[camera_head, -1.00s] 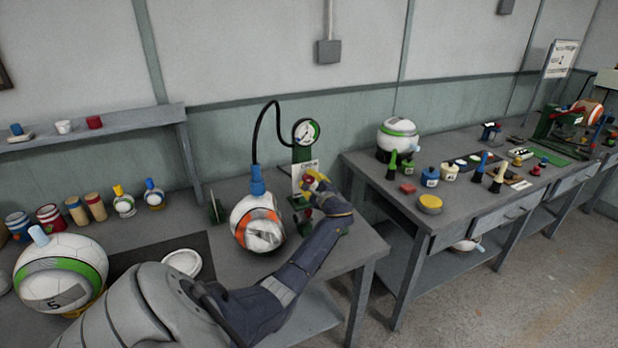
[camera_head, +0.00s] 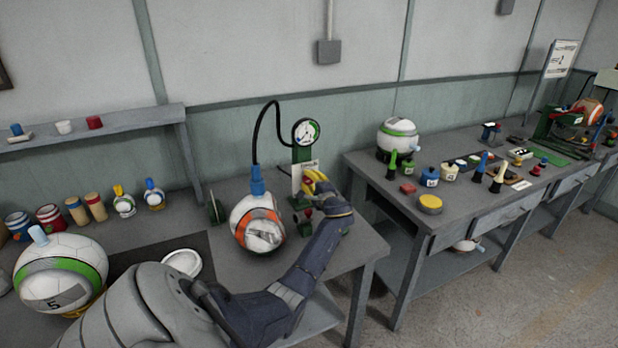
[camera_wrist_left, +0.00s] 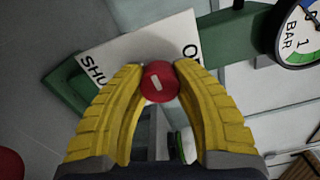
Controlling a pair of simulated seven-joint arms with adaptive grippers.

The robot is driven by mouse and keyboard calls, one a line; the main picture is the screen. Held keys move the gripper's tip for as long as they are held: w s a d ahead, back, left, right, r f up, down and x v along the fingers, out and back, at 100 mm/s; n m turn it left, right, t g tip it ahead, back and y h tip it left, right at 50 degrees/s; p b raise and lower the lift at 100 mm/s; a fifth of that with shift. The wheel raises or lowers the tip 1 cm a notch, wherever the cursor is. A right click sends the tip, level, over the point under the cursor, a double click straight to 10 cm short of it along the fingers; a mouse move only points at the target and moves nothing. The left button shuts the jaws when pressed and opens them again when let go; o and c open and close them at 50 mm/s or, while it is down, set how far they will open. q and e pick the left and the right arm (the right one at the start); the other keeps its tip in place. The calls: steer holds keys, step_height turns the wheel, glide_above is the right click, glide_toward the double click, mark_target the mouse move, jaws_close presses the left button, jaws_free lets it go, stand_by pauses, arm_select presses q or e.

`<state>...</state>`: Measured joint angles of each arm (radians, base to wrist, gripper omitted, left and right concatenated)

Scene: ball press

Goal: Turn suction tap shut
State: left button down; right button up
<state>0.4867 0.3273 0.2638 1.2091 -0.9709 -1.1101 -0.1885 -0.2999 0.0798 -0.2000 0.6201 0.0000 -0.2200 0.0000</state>
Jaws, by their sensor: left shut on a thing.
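The suction tap (camera_wrist_left: 161,82) is a red round knob with a short white bar, in front of a white placard (camera_wrist_left: 140,48). The placard shows "SHU" at left and "O" at right, the rest covered. My left gripper (camera_wrist_left: 161,72) has its yellow fingers shut on the knob, one on each side. The white bar is tilted, not clearly in line with either word. In the head view my left gripper (camera_head: 312,182) is at the green stand below the round gauge (camera_head: 306,132). My right gripper is not in view.
A white and orange ball (camera_head: 257,223) with a blue fitting (camera_head: 257,180) stands left of the gripper; a black hose (camera_head: 257,130) runs from it to the gauge. A ball with a green band (camera_head: 62,272) is at far left. A second bench (camera_head: 440,200) with several items stands at right.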

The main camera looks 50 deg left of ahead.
arm_select(q)
steer(key=shift+a, duration=0.1)
steer(key=c, duration=0.9)
jaws_free()
steer(key=v, duration=1.2)
